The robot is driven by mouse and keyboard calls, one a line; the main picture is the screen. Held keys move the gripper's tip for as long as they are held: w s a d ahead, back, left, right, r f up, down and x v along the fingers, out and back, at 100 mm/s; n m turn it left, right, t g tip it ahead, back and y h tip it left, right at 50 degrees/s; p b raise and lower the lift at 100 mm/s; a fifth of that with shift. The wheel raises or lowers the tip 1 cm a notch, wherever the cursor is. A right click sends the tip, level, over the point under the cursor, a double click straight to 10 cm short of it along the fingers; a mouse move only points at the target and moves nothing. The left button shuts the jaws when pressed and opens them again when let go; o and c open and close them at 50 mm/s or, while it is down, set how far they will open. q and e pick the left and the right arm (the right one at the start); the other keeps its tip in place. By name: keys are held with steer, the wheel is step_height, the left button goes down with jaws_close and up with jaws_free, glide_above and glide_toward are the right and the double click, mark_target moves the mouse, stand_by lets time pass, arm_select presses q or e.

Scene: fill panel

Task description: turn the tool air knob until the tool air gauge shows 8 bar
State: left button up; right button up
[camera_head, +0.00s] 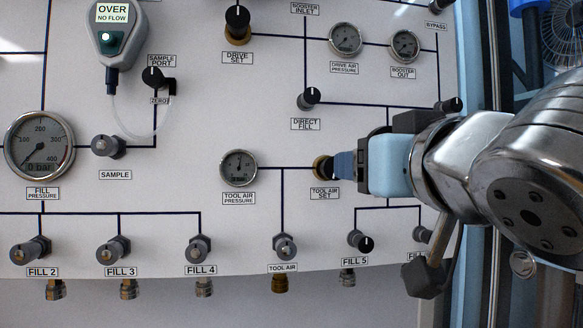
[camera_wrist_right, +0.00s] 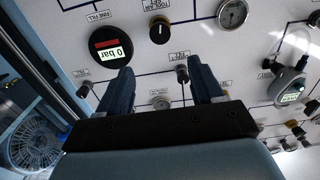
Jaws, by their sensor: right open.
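The tool air set knob (camera_head: 320,167), with a brass base, is on the panel and partly covered by my right gripper (camera_head: 340,166). My left gripper is not in view.
The direct fill knob (camera_head: 309,98) is above the tool air set knob, and the tool air valve (camera_head: 284,246) and fill 5 knob (camera_head: 361,241) are below. A digital gauge (camera_wrist_right: 110,48) reading 0 bar is near one finger. The panel around the tool air gauge is clear.

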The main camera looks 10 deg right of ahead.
mark_target(327, 167)
steer(key=w+p, duration=0.2)
steer(key=w, duration=1.2)
steer(key=shift+a+p, duration=0.25)
steer(key=shift+p, duration=0.05)
steer(key=shift+c, duration=0.4)
